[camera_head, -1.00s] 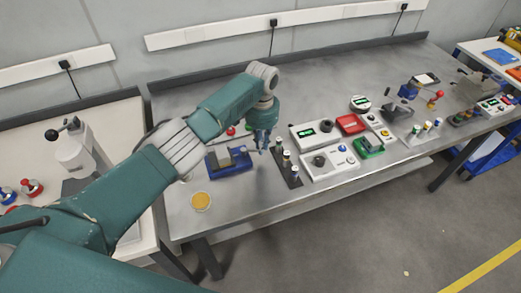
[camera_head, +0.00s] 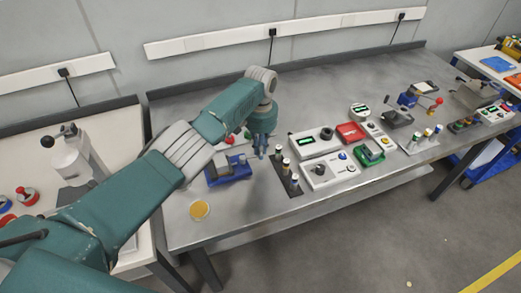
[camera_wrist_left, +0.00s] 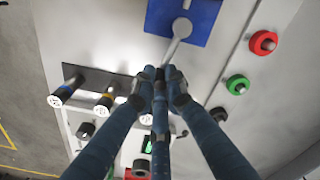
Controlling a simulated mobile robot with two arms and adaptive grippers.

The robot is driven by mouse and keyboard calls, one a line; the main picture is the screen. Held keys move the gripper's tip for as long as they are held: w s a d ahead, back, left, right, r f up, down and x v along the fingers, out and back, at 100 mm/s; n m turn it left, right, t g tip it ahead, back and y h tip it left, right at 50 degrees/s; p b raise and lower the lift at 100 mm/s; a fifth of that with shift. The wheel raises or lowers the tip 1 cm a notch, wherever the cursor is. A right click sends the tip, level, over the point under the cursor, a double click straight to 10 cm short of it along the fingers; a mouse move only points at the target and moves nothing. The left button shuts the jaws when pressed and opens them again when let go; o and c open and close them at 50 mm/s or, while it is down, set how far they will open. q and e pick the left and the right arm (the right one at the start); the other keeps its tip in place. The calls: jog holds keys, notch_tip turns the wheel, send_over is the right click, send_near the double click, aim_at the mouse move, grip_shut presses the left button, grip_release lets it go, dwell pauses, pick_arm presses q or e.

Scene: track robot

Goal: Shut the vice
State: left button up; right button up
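The vice (camera_head: 232,172) has a blue base and grey jaws and sits near the front left of the metal bench. Its jaws are partly behind my left arm, so their gap is hard to judge. In the left wrist view the blue base of the vice (camera_wrist_left: 205,22) is at the top, with a grey lever (camera_wrist_left: 180,32) running down toward my fingertips. My left gripper (camera_head: 262,150) points down just right of the vice. In the wrist view its fingertips (camera_wrist_left: 160,74) are drawn together beside the lever's end; contact is unclear. My right gripper is out of view.
A dark rack with several cylinders (camera_head: 288,178) stands close right of my left gripper. White control boxes (camera_head: 320,170) are beyond it. Red and green buttons (camera_wrist_left: 237,84) are near the gripper.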

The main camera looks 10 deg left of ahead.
pick_arm(q)
jog(key=o, duration=0.4)
jog(key=shift+s+f, duration=0.2)
jog(key=shift+f, duration=0.15)
jog(key=shift+o, duration=0.2)
jog(key=shift+w, duration=0.1)
jog(key=shift+w+r, duration=0.1)
jog(key=shift+w, duration=0.1)
notch_tip(320, 180, up, 12)
